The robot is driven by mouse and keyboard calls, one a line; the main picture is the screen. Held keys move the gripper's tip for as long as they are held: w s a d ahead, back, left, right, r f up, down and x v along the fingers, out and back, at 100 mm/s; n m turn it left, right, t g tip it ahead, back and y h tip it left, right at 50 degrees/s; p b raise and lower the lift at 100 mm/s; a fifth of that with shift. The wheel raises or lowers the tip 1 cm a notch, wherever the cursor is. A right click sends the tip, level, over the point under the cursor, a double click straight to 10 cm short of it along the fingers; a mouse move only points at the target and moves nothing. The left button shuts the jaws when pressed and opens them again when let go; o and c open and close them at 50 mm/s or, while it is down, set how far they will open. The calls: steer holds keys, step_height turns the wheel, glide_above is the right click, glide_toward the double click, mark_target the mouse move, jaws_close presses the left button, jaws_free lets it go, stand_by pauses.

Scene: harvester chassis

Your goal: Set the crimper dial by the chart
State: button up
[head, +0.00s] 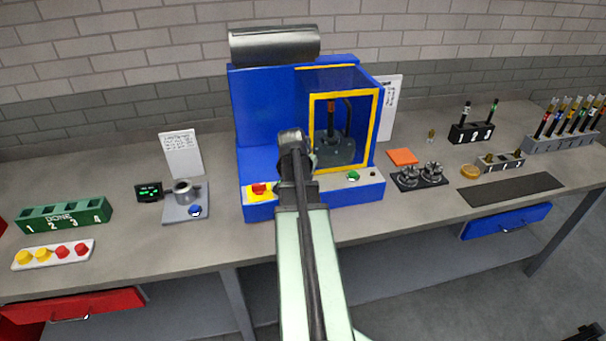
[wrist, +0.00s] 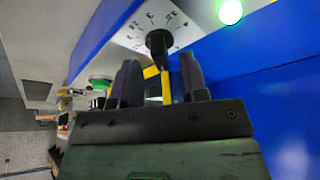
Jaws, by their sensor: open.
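The blue crimper (head: 258,120) stands at the middle of the bench, with a yellow-framed window. Its dial, a black knob (wrist: 158,40) on a pale scale plate (wrist: 130,38), shows in the wrist view. The marks around it are small and I cannot read the setting surely. My gripper (wrist: 158,70) is open, its two dark fingers pointing at the knob, one to each side; I cannot tell whether they touch it. In the head view my arm hides the dial and fingers. White sheets stand left (head: 181,154) and right (head: 389,106) of the crimper; their print is unreadable.
A lit green lamp (wrist: 230,11) is close by the dial, and a blue wall (wrist: 235,75) is close on the right. On the crimper's front are a red button (head: 259,189) and a green button (head: 353,176). A gauge stand (head: 186,212) is at left.

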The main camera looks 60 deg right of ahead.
steer(key=p+v, duration=0.6)
steer(key=v, duration=0.2)
steer(key=shift+a+r, duration=0.15)
steer(key=shift+r, duration=0.1)
steer(key=shift+s, duration=0.1)
steer(key=w+a+f+n+y+b, duration=0.1)
steer(key=a+n, duration=0.4)
steer(key=a, duration=0.9)
steer(key=w+a+f+n+y+b, duration=0.1)
steer(key=w+a+f+n+b, duration=0.1)
steer(key=a, duration=1.2)
steer(key=w+a+f+n+g+y+b, duration=0.1)
steer(key=w+a+f+n+y+b, duration=0.1)
steer(key=a+n, duration=0.6)
steer(key=a+f+b, duration=0.1)
steer(key=a+f, duration=0.1)
steer(key=a, duration=0.5)
steer(key=shift+w+f, duration=0.25)
steer(key=shift+w, duration=0.1)
